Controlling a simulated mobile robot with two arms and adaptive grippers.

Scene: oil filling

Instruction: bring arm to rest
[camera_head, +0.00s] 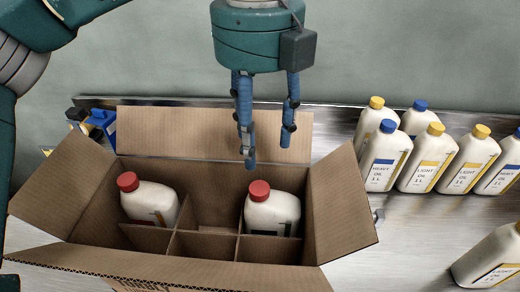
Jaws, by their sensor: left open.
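My left gripper (268,150) is open and empty. It points down above the open cardboard box (345,222), in front of the raised back flap. A red-capped white bottle (270,213) stands in the box's back right compartment, just below the fingers and apparently apart from them. Another red-capped white bottle (150,203) stands in the back left compartment. The back middle compartment between them looks empty. The front compartments are partly hidden by the front flap. My right gripper is not in view.
Several white oil bottles (423,158) with yellow or blue caps stand on the metal table (400,235) right of the box. Another bottle (490,262) is at the lower right. A blue and black object (100,124) sits behind the box's left flap. A plain wall is behind.

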